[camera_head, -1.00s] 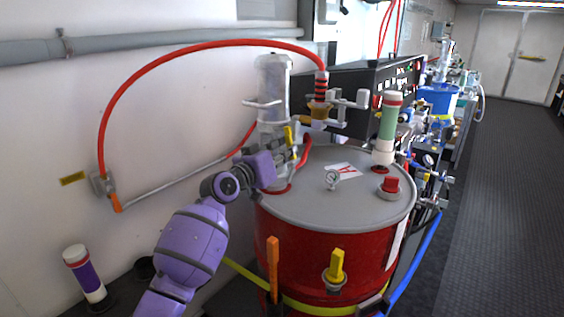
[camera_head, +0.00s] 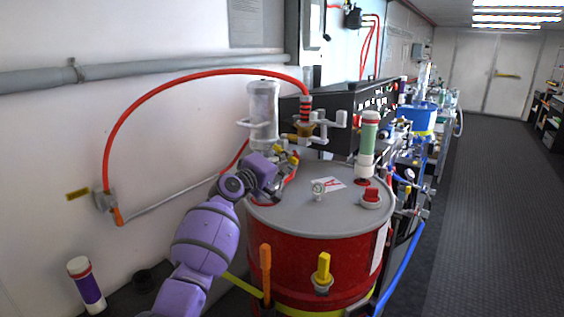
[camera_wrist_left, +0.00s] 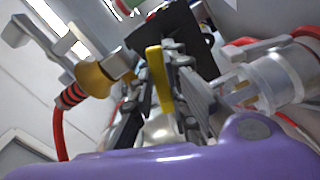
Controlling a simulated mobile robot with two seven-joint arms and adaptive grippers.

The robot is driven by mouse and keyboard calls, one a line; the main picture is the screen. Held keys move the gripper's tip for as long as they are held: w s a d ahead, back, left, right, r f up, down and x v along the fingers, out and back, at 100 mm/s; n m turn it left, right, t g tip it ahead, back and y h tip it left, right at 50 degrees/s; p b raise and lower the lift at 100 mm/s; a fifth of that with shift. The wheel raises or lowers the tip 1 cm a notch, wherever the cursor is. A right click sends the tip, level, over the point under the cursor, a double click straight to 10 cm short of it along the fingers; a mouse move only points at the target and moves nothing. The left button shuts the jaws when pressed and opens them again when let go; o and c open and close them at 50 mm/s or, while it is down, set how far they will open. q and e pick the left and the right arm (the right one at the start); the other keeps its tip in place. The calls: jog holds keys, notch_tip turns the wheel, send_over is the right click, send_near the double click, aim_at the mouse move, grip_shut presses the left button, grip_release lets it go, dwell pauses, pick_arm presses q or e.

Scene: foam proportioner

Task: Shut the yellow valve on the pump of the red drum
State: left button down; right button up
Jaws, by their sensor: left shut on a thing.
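The red drum (camera_head: 320,250) stands in the middle of the head view with a grey lid (camera_head: 300,216). Its pump (camera_head: 263,115) rises from the back left of the lid. My left gripper (camera_head: 286,158) is at the pump's lower part, above the lid. In the left wrist view the yellow valve handle (camera_wrist_left: 158,80) stands between the fingers of my left gripper (camera_wrist_left: 163,100), which is shut on it. In the head view the gripper partly hides the valve. My right gripper is in neither view.
A red hose (camera_head: 180,87) arches from the pump to the wall. A black box (camera_head: 345,117) is behind. The floor (camera_head: 480,220) at right is clear.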

pick_arm(q)
jog(key=shift+s+d+r+n+p, duration=0.1)
jog(key=shift+r+n+p, duration=0.35)
jog(key=shift+n, duration=0.65)
jog(key=shift+d+r+n+p, duration=0.1)
jog(key=shift+r+n+p, duration=0.35)
jog(key=shift+n, duration=0.65)
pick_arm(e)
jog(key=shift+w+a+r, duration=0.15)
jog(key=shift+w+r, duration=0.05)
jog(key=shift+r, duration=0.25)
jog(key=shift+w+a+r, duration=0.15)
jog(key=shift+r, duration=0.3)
pick_arm(q)
jog(key=c, duration=2)
grip_release()
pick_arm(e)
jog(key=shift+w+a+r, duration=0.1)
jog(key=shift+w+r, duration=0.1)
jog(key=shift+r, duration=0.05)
